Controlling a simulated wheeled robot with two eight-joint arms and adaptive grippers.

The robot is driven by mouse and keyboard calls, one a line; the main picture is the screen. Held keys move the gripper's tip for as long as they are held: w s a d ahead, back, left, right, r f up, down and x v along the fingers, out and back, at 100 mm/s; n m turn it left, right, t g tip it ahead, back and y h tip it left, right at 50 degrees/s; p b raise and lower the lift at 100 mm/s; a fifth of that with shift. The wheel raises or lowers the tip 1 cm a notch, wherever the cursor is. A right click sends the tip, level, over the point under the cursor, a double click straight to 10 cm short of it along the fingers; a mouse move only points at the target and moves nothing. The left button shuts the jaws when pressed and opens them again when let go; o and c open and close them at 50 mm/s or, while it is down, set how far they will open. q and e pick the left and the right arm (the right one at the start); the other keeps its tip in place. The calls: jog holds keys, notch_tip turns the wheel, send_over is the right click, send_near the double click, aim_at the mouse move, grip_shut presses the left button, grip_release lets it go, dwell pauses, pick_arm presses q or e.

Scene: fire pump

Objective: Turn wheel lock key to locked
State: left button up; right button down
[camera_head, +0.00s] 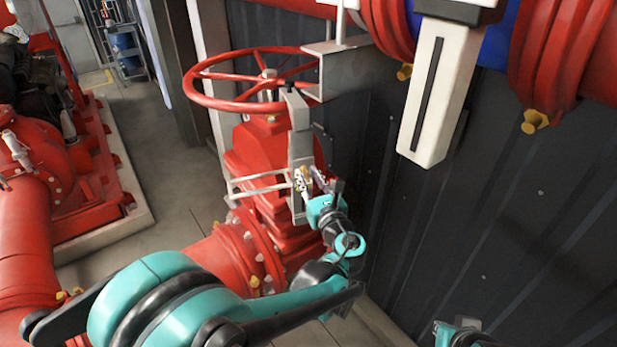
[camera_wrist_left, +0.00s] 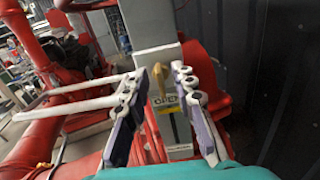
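The red handwheel (camera_head: 262,80) stands on a red valve (camera_head: 255,160) in the head view. A grey lock plate (camera_head: 299,130) runs down beside the valve's stem. In the left wrist view the plate (camera_wrist_left: 150,32) carries a brass-yellow key (camera_wrist_left: 158,80) above a yellow label reading OPEN (camera_wrist_left: 166,101). My left gripper (camera_head: 313,180) is in front of the plate. In the left wrist view its fingers (camera_wrist_left: 160,90) are spread on both sides of the key, with visible gaps, so it appears open.
White rails (camera_head: 262,184) run left from the plate, close to my left gripper. A dark ribbed wall (camera_head: 480,210) is to the right. A white box-shaped post (camera_head: 438,95) hangs at the upper right. A bit of my right arm shows at the bottom right.

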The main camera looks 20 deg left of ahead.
pick_arm(q)
grip_shut()
jog(key=shift+n, duration=0.3)
jog(key=n+b, duration=0.1)
jog(key=n, duration=0.1)
jog(key=shift+f+n, duration=0.1)
jog(key=shift+n, duration=0.3)
jog(key=n+b, duration=0.2)
jog(key=n, duration=0.2)
jog(key=shift+a, duration=0.1)
jog(key=n+b, duration=0.1)
jog(key=n, duration=0.4)
jog(key=shift+s+f+n, duration=0.1)
jog(key=shift+n, duration=0.3)
jog(key=n+b, duration=0.1)
jog(key=n, duration=0.3)
jog(key=shift+n, duration=0.3)
